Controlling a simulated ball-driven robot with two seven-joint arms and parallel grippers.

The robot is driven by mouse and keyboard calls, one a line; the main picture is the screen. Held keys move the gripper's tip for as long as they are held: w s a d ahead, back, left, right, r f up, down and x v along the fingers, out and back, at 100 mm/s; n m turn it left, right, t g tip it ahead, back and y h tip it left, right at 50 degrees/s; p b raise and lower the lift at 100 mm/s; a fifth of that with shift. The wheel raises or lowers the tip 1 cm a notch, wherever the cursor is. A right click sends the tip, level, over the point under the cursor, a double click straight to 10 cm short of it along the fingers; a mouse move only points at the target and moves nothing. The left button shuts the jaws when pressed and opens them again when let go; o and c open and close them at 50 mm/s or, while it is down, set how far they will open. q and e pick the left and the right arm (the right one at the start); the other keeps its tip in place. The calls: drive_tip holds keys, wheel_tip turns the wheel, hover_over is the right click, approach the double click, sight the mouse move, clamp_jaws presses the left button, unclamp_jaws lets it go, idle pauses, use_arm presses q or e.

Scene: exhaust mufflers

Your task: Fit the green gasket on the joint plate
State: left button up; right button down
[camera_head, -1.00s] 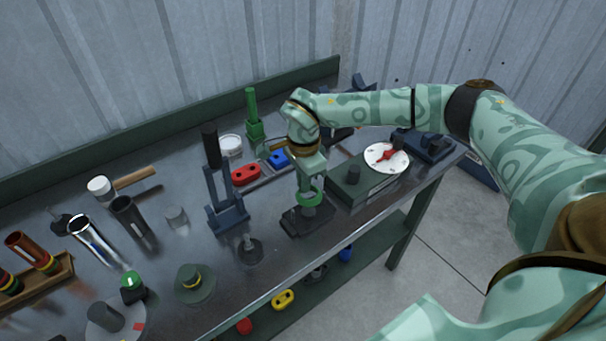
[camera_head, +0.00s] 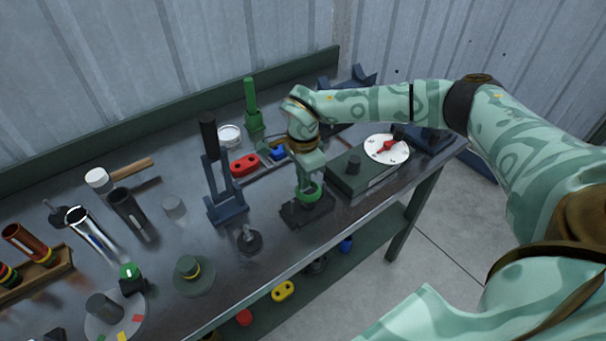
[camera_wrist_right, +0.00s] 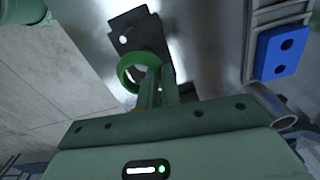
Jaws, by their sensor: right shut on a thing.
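My right gripper (camera_head: 308,181) is shut on the green gasket (camera_head: 310,194), a ring, and points down at the bench's front edge. The gasket is over the dark joint plate (camera_head: 292,214); I cannot tell whether they touch. In the right wrist view the gasket (camera_wrist_right: 125,76) sticks out to the left of the fingertips (camera_wrist_right: 157,85), held by its edge. The dark plate (camera_wrist_right: 128,24) shows behind it, with a bright round spot. The gasket and fingers hide part of the plate. My left gripper is not in view.
A grey-green box with a white dial (camera_head: 385,149) stands close right of the plate. A blue upright lever stand (camera_head: 226,207) is to the left. Red (camera_head: 244,163) and blue (camera_wrist_right: 283,52) two-holed pieces lie behind. A lower shelf (camera_head: 265,307) is below the front edge.

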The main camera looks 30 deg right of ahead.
drive_tip(key=shift+f+b, duration=0.85)
drive_tip(key=shift+f, duration=1.1)
drive_tip(key=c, duration=1.5)
unclamp_jaws()
drive_tip(key=shift+s+f, duration=0.1)
wheel_tip(320, 180, up, 17)
drive_tip(key=p, duration=0.3)
drive_tip(key=shift+f, duration=0.2)
drive_tip(key=shift+f, duration=0.1)
